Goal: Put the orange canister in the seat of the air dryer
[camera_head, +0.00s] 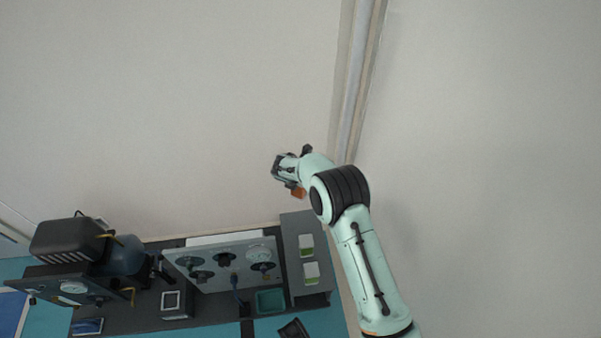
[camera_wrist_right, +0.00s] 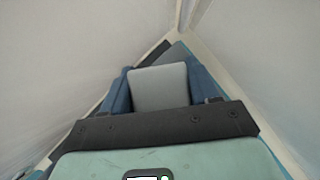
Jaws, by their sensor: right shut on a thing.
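My right gripper (camera_head: 281,168) is raised in front of the pale wall, above the bench equipment. It is shut on the orange canister (camera_head: 298,192), of which only a small orange part shows below the fingers. In the right wrist view, a plain grey face (camera_wrist_right: 160,87) sits between the two blue fingers of the gripper (camera_wrist_right: 158,92); no orange shows there. I cannot tell for sure which bench unit is the air dryer, and its seat is not discernible. My left gripper is not in view.
A grey panel (camera_head: 211,279) with gauges and black knobs stands on the dark bench. A black machine (camera_head: 66,240) with a blue tank (camera_head: 124,260) is left of it. A grey stand (camera_head: 291,240) with two green-and-white items is right. A teal tray (camera_head: 270,301) lies in front.

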